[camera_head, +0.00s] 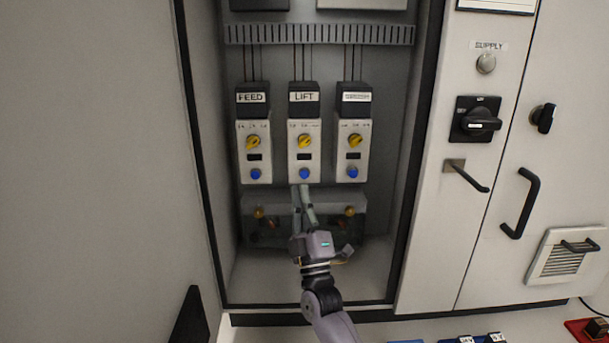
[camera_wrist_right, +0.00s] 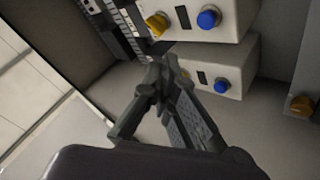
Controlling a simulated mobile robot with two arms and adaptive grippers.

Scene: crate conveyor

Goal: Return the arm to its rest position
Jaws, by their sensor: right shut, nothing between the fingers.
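My right arm (camera_head: 328,308) reaches from the bottom of the head view into the open cabinet. My right gripper (camera_head: 302,190) is shut and empty, its fingertips just below the blue button (camera_head: 304,173) of the LIFT module (camera_head: 304,135). I cannot tell whether they touch it. In the right wrist view the closed fingers (camera_wrist_right: 160,65) point toward the white modules with yellow knobs and blue buttons. My left gripper is not in view.
The FEED module (camera_head: 253,150) and a third module (camera_head: 354,150) flank the LIFT module. A transparent-looking box (camera_head: 350,225) sits below, behind my gripper. The cabinet's side frame (camera_head: 415,160) and door handle (camera_head: 522,203) are at right. The cabinet floor (camera_head: 260,285) is bare.

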